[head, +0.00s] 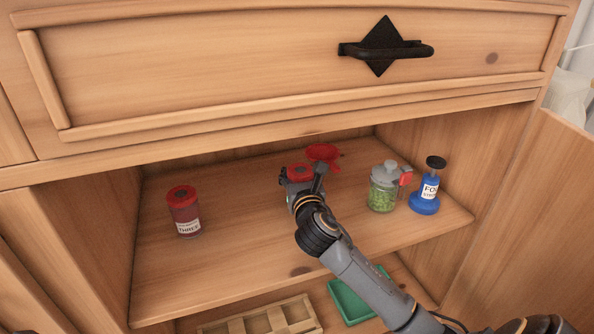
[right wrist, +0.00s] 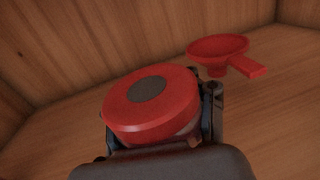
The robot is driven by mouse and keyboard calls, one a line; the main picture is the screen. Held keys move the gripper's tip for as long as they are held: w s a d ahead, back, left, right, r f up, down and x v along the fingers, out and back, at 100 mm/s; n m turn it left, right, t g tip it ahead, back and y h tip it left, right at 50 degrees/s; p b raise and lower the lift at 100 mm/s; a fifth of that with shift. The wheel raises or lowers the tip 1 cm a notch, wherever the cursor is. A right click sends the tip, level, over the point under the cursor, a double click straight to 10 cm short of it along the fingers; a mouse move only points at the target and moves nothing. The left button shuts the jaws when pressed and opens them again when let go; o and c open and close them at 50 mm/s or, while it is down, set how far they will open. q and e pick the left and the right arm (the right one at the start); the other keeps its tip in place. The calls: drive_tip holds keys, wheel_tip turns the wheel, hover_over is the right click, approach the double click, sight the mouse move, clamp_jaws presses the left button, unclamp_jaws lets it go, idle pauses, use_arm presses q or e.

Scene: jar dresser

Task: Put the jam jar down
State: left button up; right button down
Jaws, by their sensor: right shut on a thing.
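A jar with a red lid, dark in the middle (head: 299,170), is in my right gripper (head: 303,184) over the middle of the dresser shelf. In the right wrist view the red lid (right wrist: 152,103) fills the space between the fingers, and the jar body below it is mostly hidden. The right gripper is shut on this jar. I cannot tell whether its base touches the shelf. A second red-lidded jar (head: 184,212) with a white label stands upright at the left of the shelf. My left gripper does not show.
A red funnel (head: 323,153) lies behind the held jar; it also shows in the right wrist view (right wrist: 218,50). A green tray (head: 352,301) and wooden crate (head: 262,320) lie below.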

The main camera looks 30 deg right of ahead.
drive_tip(key=shift+c, duration=2.3)
unclamp_jaws()
